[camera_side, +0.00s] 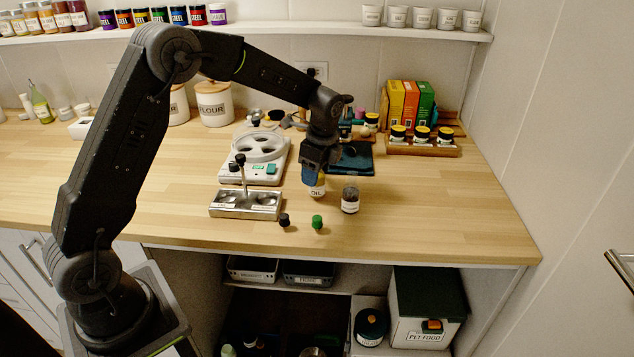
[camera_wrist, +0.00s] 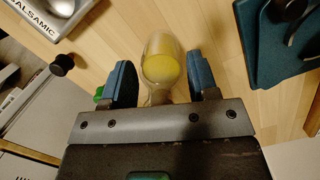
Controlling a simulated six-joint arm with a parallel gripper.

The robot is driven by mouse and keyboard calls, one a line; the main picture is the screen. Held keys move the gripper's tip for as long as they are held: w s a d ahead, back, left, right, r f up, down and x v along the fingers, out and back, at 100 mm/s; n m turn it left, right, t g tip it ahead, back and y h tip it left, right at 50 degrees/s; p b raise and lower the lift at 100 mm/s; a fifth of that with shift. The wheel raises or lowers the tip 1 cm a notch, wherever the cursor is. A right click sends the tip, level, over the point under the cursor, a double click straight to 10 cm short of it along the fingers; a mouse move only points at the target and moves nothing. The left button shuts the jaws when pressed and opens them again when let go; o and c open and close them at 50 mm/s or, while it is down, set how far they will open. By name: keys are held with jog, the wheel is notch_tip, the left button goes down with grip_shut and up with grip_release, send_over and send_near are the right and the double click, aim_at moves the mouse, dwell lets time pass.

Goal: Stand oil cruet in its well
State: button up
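The oil cruet (camera_side: 316,189), with yellow contents and an OIL label, is upright below my gripper (camera_side: 315,172). In the wrist view, the cruet (camera_wrist: 161,66) shows between the two blue fingers of my gripper (camera_wrist: 161,80). Gaps show on both sides of its narrow neck, so the fingers look open around it. I cannot tell whether its base touches the counter. The metal cruet stand (camera_side: 247,211) has two wells and a central post with a black knob, left of the cruet. Its well labelled BALSAMIC (camera_wrist: 32,22) shows at the upper left of the wrist view.
A black stopper (camera_side: 284,220) and a green stopper (camera_side: 317,222) are in front.

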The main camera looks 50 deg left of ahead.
jog(key=c, duration=0.6)
jog(key=shift+c, duration=0.3)
jog(key=shift+r, duration=0.15)
